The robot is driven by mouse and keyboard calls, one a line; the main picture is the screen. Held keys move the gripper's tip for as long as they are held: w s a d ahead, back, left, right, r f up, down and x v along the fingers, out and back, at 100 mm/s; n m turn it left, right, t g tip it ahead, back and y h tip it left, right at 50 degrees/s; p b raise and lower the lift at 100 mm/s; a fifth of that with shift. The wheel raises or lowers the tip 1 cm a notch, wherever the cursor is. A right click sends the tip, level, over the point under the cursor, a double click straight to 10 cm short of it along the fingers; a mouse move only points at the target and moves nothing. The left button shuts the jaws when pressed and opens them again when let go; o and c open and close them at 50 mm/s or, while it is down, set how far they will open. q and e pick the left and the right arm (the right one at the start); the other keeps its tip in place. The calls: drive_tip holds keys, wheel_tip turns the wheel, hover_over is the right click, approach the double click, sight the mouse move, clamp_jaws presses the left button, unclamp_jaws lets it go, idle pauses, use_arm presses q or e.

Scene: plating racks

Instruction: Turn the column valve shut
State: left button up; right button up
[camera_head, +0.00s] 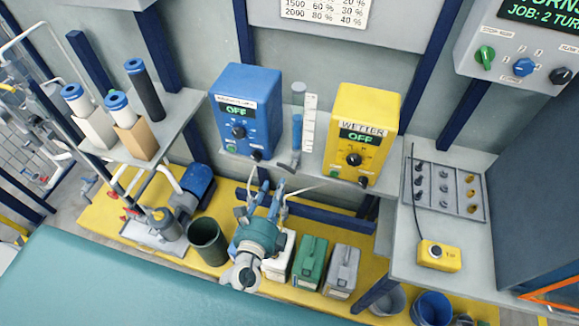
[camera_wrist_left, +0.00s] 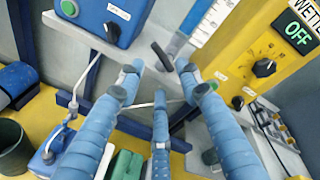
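The column (camera_head: 297,130) is a narrow upright tube with blue in its lower part, between the blue box and the yellow box. A white scale (camera_head: 309,122) stands beside it. Its valve has a short dark handle (camera_head: 287,168) at the tube's foot. The handle also shows in the left wrist view (camera_wrist_left: 162,57), lying slanted. My left gripper (camera_head: 264,187) is just below and left of the handle in the head view. In the left wrist view its three blue fingers (camera_wrist_left: 160,76) are spread and empty, the handle beyond and between the tips. My right gripper is not in view.
The blue box (camera_head: 245,105) and the yellow WETTER box (camera_head: 361,130), both reading OFF, flank the column closely. Below are a dark bin (camera_head: 207,241), a green canister (camera_head: 310,262) and a grey canister (camera_head: 342,270). A shelf with bottles (camera_head: 150,135) is at left.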

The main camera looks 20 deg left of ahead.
sight(284, 167)
use_arm(q)
drive_tip(key=w, duration=0.3)
drive_tip(key=w+f+p, duration=0.1)
drive_tip(key=w, duration=0.2)
drive_tip(key=w+f, duration=0.1)
drive_tip(key=w, duration=0.3)
drive_tip(key=shift+w+f, duration=0.1)
clamp_jaws()
